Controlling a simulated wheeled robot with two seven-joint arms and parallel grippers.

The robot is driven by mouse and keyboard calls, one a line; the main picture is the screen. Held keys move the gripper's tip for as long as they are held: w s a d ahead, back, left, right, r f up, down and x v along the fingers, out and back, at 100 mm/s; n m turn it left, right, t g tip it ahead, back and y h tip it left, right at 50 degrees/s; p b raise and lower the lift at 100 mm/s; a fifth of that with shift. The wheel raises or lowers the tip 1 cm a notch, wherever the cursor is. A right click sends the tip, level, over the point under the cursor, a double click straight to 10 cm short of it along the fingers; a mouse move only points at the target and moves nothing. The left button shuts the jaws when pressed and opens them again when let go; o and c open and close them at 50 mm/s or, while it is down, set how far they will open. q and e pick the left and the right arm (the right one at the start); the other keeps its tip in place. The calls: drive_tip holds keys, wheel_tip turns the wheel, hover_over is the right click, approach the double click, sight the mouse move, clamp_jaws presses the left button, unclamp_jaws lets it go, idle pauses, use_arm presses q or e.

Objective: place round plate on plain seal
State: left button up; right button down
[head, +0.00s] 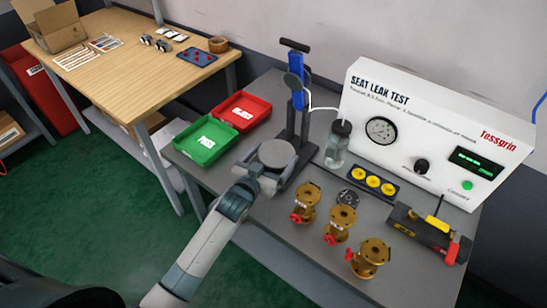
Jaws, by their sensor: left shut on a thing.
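My left gripper (268,169) is at the base of the press stand (297,95), low over the bench. It is shut on a grey round plate (277,152), which lies flat, face up, in front of the blue column. The plain seal cannot be made out; the plate and gripper cover what is under them. I cannot tell whether the plate touches anything below. My right gripper is out of view.
Green PASS (207,159) and red REJECT (262,105) trays stand left of the press. A clear bottle (337,150) stands right. Several brass valves (340,222), a dark flanged part (348,198) and a yellow-disc tray (392,191) lie right, before the leak tester (440,115).

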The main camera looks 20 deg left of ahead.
use_arm(q)
drive_tip(key=shift+f, duration=0.6)
drive_tip(key=shift+f, duration=0.1)
drive_tip(key=o, duration=1)
drive_tip(key=shift+f, duration=0.1)
drive_tip(key=shift+o, duration=0.2)
drive_tip(key=shift+s+a, duration=0.1)
drive_tip(key=shift+s, duration=0.35)
drive_tip(key=b+v, duration=0.2)
drive_tip(key=v, duration=0.9)
drive_tip(key=shift+s, duration=0.1)
